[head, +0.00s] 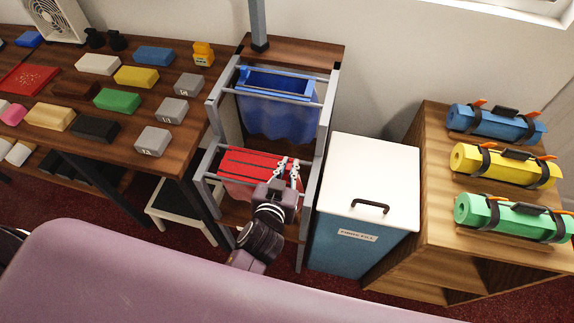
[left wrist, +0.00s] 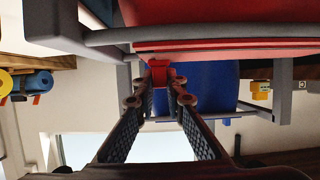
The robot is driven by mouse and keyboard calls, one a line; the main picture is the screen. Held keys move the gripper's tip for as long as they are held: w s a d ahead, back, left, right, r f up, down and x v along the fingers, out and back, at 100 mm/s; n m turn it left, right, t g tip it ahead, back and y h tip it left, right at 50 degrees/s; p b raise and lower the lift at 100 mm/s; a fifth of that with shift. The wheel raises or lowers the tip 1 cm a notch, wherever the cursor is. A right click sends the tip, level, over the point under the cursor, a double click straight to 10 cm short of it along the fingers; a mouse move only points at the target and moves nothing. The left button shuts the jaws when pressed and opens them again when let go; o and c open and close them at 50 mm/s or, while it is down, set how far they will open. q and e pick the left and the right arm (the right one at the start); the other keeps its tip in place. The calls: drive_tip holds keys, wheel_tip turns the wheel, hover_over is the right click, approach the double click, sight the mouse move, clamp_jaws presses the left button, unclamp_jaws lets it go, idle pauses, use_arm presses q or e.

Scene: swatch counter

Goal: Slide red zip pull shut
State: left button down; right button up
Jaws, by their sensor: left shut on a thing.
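The red zipped piece (head: 238,161) hangs in the near, lower part of the grey metal rack, with dark lines running across its top. My left gripper (head: 288,168) reaches over its right end. In the left wrist view the two fingertips (left wrist: 159,90) are closed on a small red zip pull (left wrist: 160,70), just beside the red piece (left wrist: 215,45). In the head view the gripper hides the pull. I cannot tell how far along the zip it sits. My right gripper is not in view.
A blue hanging piece (head: 270,100) is on the rack's far part, behind grey rails (head: 212,105). A white-lidded bin (head: 365,175) stands close on the right. A wooden shelf (head: 430,150) holds blue, yellow and green rolls. A table with coloured blocks (head: 118,100) is at left.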

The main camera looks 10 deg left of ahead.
use_arm(q)
drive_tip(key=shift+d, duration=0.25)
drive_tip(key=c, duration=2)
unclamp_jaws()
drive_tip(key=shift+d, duration=0.1)
drive_tip(key=shift+o, duration=0.2)
drive_tip(key=v, duration=1.2)
drive_tip(key=s+d+f+m+g+h, duration=0.1)
drive_tip(key=s+d+f+m+g, duration=0.2)
drive_tip(key=f, duration=1.1)
drive_tip(key=s+f+g+h, duration=0.15)
drive_tip(key=s+f, duration=0.45)
drive_tip(key=f, duration=0.9)
drive_tip(key=s+a+f+g+y, duration=0.1)
drive_tip(key=s+a+f+g, duration=0.3)
drive_tip(key=s+a+f, duration=0.4)
drive_tip(key=s+a+f+g+y, duration=0.1)
drive_tip(key=s+a+f+g, duration=0.3)
drive_tip(key=s+a+f, duration=0.4)
drive_tip(key=s+f, duration=0.5)
drive_tip(key=shift+a+n, duration=0.2)
drive_tip(key=shift+n, duration=0.1)
